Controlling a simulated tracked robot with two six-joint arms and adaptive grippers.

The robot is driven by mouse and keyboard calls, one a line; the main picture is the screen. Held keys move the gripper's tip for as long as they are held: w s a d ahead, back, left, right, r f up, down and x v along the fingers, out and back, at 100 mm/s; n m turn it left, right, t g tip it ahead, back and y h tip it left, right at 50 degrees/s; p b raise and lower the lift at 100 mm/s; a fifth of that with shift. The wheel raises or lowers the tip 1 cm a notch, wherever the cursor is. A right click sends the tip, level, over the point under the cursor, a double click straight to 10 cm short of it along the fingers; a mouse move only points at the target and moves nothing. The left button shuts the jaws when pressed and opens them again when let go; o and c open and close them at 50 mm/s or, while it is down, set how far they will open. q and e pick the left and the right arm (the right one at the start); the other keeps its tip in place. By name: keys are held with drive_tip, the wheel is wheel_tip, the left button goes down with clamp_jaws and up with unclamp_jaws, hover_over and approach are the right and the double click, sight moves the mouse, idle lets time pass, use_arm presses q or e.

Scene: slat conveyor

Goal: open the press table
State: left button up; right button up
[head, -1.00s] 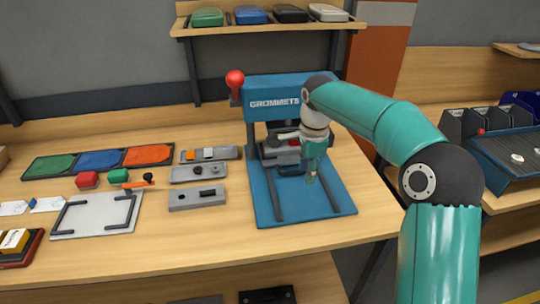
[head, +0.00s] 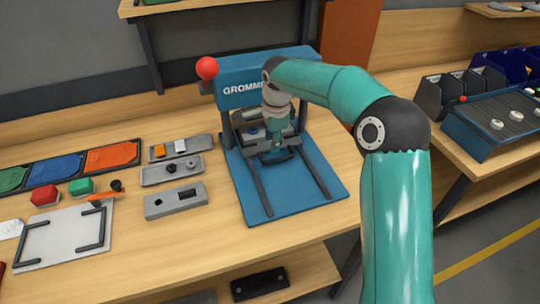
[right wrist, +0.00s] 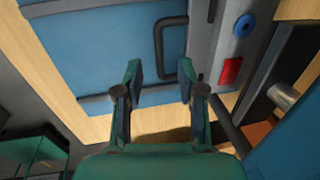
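The blue grommet press (head: 240,88) stands on a blue base plate (head: 300,205) with two dark rails running toward the front. Its grey press table (head: 243,133) is at the back of the rails, under the press head. A dark loop handle (head: 278,157) is on the table's front; it also shows in the right wrist view (right wrist: 159,48). My right gripper (head: 277,147) is at this handle, pointing down. Contact cannot be told. My left gripper is out of view.
A red ball lever (head: 207,68) is at the press's left. Grey fixtures (head: 175,201), colored trays (head: 112,156) and a white frame plate (head: 64,237) lie left of the base plate. The rails in front of the table are clear. Another bench with bins stands right.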

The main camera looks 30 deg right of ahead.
sight(271, 160)
drive_tip(key=f, duration=0.2)
drive_tip(key=w+f+p, duration=0.1)
drive_tip(key=f, duration=0.5)
drive_tip(key=shift+w+d+f, duration=0.1)
drive_tip(key=shift+w+d, duration=0.05)
drive_tip(key=shift+d, duration=0.05)
clamp_jaws()
